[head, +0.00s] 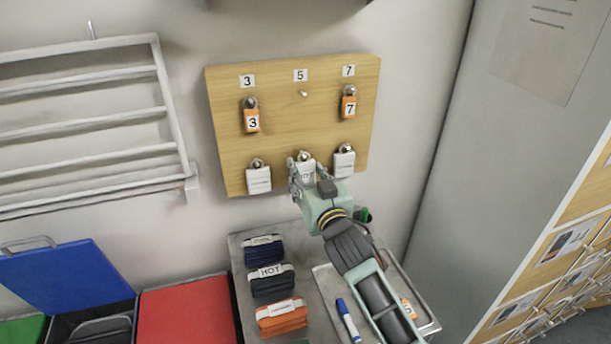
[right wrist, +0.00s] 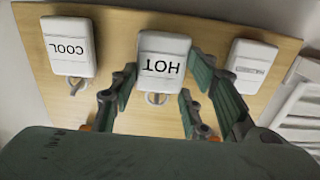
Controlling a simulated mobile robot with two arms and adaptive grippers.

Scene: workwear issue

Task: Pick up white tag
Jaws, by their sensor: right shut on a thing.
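Three white tags hang in the lower row of a wooden board on the wall. The middle white tag (head: 306,173) reads HOT in the right wrist view (right wrist: 163,58), where it appears upside down. My right gripper (head: 307,178) is at this middle tag, with its fingers shut on it at both sides; the tag is still at its peg. The right white tag (head: 344,164) reads COOL in the right wrist view (right wrist: 68,47). The left white tag (head: 258,180) has small print I cannot read. My left gripper is not in view.
Orange tags 3 (head: 252,121) and 7 (head: 348,106) hang above; the peg under 5 (head: 303,94) is bare. Below are folded bundles (head: 272,280), a blue marker (head: 348,320) and a tray (head: 427,325) with an orange tag. Lockers stand right, a white rack (head: 155,110) left.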

